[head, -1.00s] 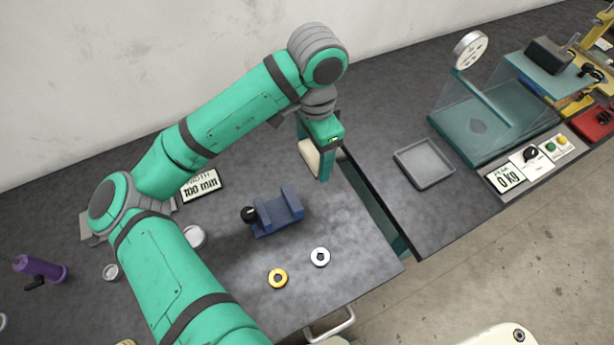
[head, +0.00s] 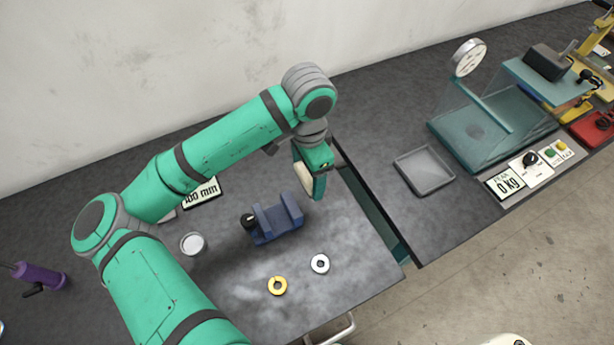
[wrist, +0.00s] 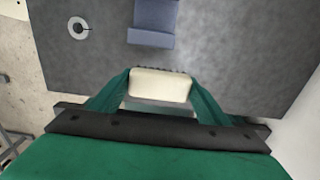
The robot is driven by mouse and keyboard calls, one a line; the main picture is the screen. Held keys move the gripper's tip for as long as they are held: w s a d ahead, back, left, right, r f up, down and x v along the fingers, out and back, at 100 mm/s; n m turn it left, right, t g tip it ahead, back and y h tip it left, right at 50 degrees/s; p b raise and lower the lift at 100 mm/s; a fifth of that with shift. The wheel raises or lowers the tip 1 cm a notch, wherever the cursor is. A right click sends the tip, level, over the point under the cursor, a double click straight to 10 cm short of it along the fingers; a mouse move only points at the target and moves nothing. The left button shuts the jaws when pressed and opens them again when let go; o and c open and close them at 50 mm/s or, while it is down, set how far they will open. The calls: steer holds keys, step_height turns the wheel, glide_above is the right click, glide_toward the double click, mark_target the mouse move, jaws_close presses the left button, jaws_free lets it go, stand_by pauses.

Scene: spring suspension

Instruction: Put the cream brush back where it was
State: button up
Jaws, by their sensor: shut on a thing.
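The cream brush (wrist: 160,86) is between the two fingers of my gripper (wrist: 160,92) in the wrist view, with a dark bristle edge along its far side. In the head view, the cream brush (head: 303,178) shows beside the green finger of my gripper (head: 312,185), behind the blue vise. My gripper is shut on the brush and appears to hold it above the dark bench top. The far finger is mostly hidden in the head view.
The blue vise (head: 277,219) stands just in front of the gripper. A "100 mm" sign (head: 203,193) stands left.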

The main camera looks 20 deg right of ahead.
steer(key=w+f, duration=0.2)
steer(key=w+d+f, duration=0.1)
steer(key=f, duration=0.1)
steer(key=shift+w+f, duration=0.35)
steer(key=shift+f, duration=1.65)
steer(key=o, duration=0.9)
steer(key=shift+f, duration=0.1)
steer(key=shift+o, duration=0.2)
step_height(320, 180, up, 12)
steer(key=shift+r, duration=0.15)
